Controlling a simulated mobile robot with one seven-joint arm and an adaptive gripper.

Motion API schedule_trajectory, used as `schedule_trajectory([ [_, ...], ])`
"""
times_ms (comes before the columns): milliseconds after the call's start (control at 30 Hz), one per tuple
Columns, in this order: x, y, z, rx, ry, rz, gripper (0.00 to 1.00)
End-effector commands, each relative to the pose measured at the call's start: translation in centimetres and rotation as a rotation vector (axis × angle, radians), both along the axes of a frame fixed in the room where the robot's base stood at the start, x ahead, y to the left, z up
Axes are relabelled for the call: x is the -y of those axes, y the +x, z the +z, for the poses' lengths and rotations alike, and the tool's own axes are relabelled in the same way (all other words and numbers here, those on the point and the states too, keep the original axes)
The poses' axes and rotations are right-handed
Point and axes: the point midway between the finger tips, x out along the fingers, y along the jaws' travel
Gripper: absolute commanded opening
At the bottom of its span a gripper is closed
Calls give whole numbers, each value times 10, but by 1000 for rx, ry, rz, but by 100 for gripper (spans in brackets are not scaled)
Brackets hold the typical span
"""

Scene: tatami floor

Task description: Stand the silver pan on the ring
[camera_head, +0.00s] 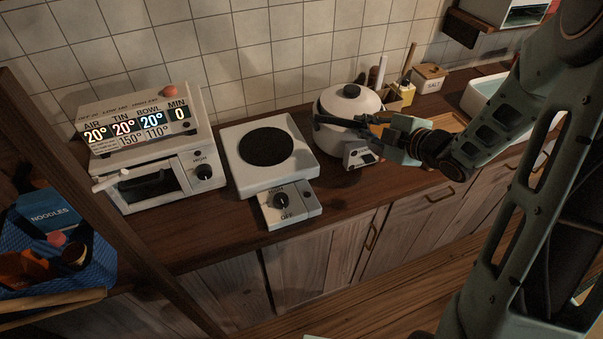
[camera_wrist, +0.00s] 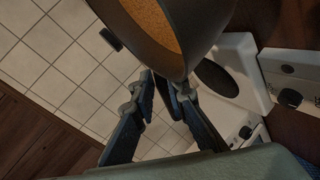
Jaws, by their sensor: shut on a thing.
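An oven with a lit display (camera_head: 150,140) stands left of the hot plate. A utensil holder (camera_head: 402,92), a salt box (camera_head: 431,77) and a board (camera_head: 447,121) are at the right. The tiled wall is behind.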

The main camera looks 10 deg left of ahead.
Motion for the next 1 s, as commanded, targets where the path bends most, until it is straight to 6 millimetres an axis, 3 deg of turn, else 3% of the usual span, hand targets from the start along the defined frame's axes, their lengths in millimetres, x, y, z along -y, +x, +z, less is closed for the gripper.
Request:
schedule_trajectory([
  [33,-18,0,7,10,-2,-15,0],
  [200,-57,-6,32,9,-8,-91,0],
  [467,-86,-21,51,6,-13,-151,0],
  [667,-104,-25,45,3,-14,-155,0],
  [1000,-159,-32,21,1,-15,-153,0],
])
